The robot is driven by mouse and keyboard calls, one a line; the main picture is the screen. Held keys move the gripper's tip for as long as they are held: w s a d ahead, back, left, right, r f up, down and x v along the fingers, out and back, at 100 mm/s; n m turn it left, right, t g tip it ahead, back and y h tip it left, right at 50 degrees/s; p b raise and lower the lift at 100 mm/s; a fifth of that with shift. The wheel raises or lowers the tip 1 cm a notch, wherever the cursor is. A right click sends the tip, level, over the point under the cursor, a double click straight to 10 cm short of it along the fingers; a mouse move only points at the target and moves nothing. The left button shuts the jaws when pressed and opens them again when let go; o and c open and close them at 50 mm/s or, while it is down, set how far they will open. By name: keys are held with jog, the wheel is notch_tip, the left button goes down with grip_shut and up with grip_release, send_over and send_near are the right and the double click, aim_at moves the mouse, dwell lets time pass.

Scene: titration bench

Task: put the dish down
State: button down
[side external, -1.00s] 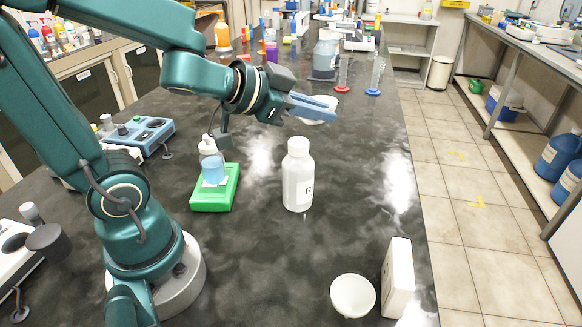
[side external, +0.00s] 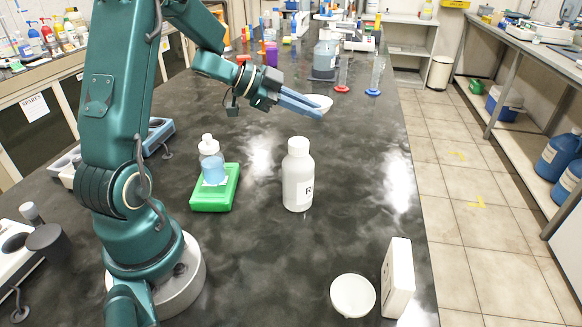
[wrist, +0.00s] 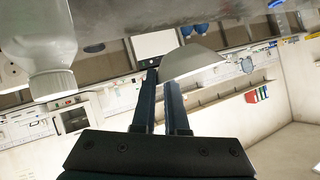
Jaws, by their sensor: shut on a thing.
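My gripper (side external: 305,108) is in the upper middle of the side view, with blue-grey fingers pointing right. It is shut on a white dish (side external: 321,102), a shallow bowl at its fingertips, partly hidden by the fingers. In the wrist view, my gripper (wrist: 168,85) has its two dark fingers close together with the pale dish (wrist: 192,64) at their tips. The dish appears over the far part of the dark bench (side external: 250,265); I cannot tell how high it is. A second white bowl (side external: 352,296) stands on the bench at the front right.
A white bottle (side external: 298,178) stands mid-bench. A white box (side external: 398,278) stands beside the front bowl. Cylinders with red (side external: 342,88) and blue (side external: 373,92) bases stand behind the gripper. The bench right of the white bottle is clear.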

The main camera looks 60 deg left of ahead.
aim_at(277, 169)
jog(key=shift+s+a+f+m+g+h, duration=0.35)
jog(key=shift+s+a+f, duration=0.5)
jog(key=shift+f, duration=1.25)
jog(key=shift+s+a+f+m+g+h, duration=0.2)
jog(key=shift+s+a+f+m, duration=0.55)
jog(key=shift+f, duration=1.35)
jog(key=shift+s+a+f+m+g+h, duration=0.1)
jog(key=shift+s+a+f+m+h, duration=0.25)
jog(key=shift+s+a+f, duration=1.15)
jog(key=shift+w+d+f, duration=0.3)
jog(key=shift+w+f, duration=0.05)
jog(key=shift+f, duration=0.25)
jog(key=shift+w+d+f, duration=0.25)
jog(key=shift+w+f, duration=0.05)
jog(key=shift+f, duration=0.3)
jog(key=c, duration=0.9)
grip_release()
jog(key=shift+o, duration=0.2)
